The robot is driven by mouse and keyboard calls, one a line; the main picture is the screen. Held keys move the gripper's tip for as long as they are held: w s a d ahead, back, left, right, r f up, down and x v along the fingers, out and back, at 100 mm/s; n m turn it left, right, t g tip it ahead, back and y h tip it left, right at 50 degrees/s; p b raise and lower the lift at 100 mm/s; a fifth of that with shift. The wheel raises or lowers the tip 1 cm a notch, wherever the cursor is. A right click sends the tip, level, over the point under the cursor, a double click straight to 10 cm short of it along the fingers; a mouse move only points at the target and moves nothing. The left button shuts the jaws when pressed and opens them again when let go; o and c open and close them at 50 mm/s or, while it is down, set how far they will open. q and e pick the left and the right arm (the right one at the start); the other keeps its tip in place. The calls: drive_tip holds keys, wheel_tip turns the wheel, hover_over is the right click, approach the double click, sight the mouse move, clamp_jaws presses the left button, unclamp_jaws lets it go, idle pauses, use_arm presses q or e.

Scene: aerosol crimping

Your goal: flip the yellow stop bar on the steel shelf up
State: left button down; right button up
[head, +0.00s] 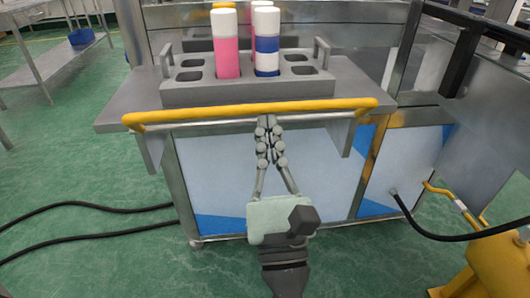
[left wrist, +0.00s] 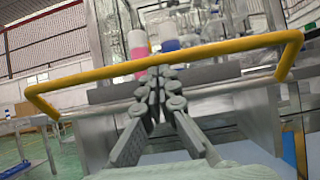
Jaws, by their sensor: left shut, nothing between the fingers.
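The yellow stop bar (head: 200,112) runs along the front edge of the grey steel shelf (head: 112,117). In the left wrist view the yellow bar (left wrist: 90,77) crosses the picture above the fingers, with bent ends at both sides. My left gripper (head: 267,122) is shut and empty, its fingertips at the middle of the bar, just below or against it; I cannot tell if they touch. The fingers also show in the left wrist view (left wrist: 160,75). My right gripper is not in view.
A grey rack (head: 185,95) on the shelf holds pink-and-white cans (head: 225,45) and a blue-and-white can (head: 266,40). A black hose (head: 440,235) and a yellow machine (head: 490,265) stand at right. A steel table (head: 45,62) is at far left.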

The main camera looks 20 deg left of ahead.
use_arm(q)
drive_tip(key=shift+w+a+r+y, duration=0.15)
drive_tip(key=shift+w+r, duration=0.05)
drive_tip(key=shift+r, duration=0.4)
drive_tip(key=shift+w+a+r+y, duration=0.15)
drive_tip(key=shift+r, duration=0.45)
drive_tip(key=shift+w+r, duration=0.1)
drive_tip(key=shift+r, duration=0.45)
drive_tip(key=shift+x, duration=1.15)
drive_tip(key=shift+w+a, duration=0.1)
drive_tip(key=shift+w, duration=0.05)
drive_tip(key=shift+f, duration=0.1)
approach(267, 109)
drive_tip(key=shift+a, duration=0.1)
